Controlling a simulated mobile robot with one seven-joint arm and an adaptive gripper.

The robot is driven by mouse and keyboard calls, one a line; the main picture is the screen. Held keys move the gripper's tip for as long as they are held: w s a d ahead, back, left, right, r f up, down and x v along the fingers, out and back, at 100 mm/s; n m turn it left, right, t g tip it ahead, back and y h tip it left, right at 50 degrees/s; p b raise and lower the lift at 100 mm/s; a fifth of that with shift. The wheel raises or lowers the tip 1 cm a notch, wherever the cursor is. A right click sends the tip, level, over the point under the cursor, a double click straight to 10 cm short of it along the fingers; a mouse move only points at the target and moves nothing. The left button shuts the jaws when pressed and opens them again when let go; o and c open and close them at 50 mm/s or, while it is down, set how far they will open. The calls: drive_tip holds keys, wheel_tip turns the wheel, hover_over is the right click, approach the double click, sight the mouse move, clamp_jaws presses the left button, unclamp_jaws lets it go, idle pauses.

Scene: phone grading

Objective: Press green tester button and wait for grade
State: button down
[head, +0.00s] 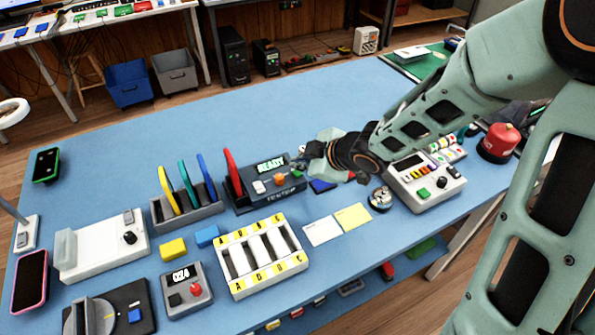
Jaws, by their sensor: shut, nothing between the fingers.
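The tester (262,204) is a dark box near the middle of the blue table. Its screen (271,165) reads "READY" in green. A red phone (231,167) stands upright at its left end. A white button (259,187) and an orange button (280,178) show on its front. A small green patch, perhaps the green button (297,174), shows at its right end, close to my gripper. My gripper (302,167) is shut and empty, its tips at the tester's right end. I cannot tell whether they touch the button; the arm comes in from the right.
A rack (187,212) with yellow, teal and blue phones stands left of the tester. A white keyed device (427,190) and a red canister (499,142) stand right.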

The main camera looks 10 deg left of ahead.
sight(299, 174)
drive_tip(key=shift+f+b, duration=0.35)
drive_tip(key=shift+f, duration=0.05)
drive_tip(key=shift+f+b, duration=0.5)
drive_tip(key=shift+f, duration=0.05)
idle(0.7)
drive_tip(key=shift+r, duration=0.1)
drive_tip(key=shift+r+p, duration=0.85)
drive_tip(key=shift+p, duration=0.15)
wheel_tip(299, 174, up, 5)
drive_tip(key=p, duration=0.5)
drive_tip(key=shift+r, duration=0.1)
